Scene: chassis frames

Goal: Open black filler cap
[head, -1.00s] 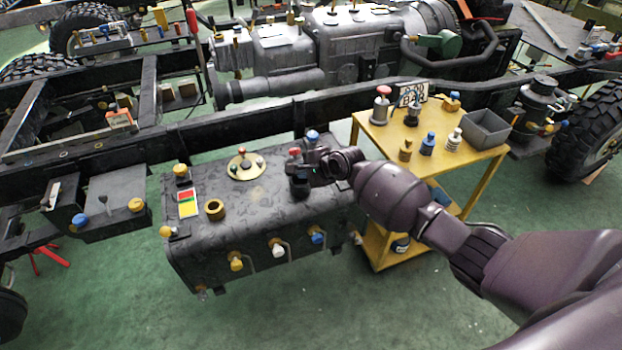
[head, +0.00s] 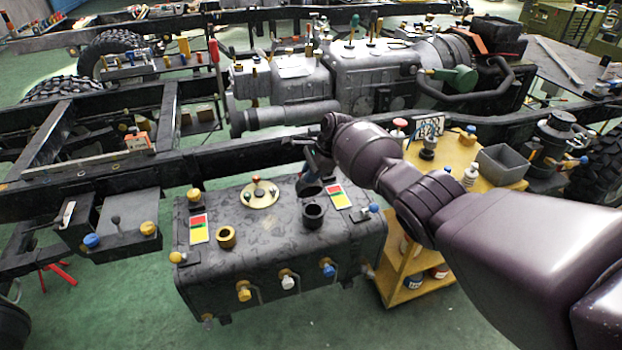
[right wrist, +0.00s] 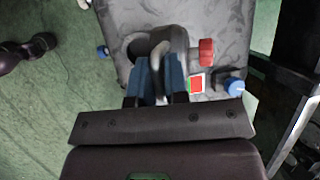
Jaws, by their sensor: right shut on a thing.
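The dark tank (head: 280,262) shows below the chassis rail. On its top stands the black filler neck (head: 313,215), whose dark round opening shows from above. The black filler cap (head: 309,188) is off this opening, tilted just above and behind it; I cannot tell whether a hinge joins them. My right gripper (head: 318,164) is at the cap, mostly hidden by its own wrist. In the right wrist view its blue fingers (right wrist: 162,82) are shut on the cap's grip, with the grey cap body (right wrist: 177,42) beyond. My left gripper is not seen in the head view.
A yellow ring fitting (head: 226,237) and a round yellowish plate (head: 260,194) are on the tank top. A red-yellow-green label (head: 340,196) lies right of the neck. A yellow cart (head: 405,282) stands close to the right. The chassis rail (head: 240,150) runs behind.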

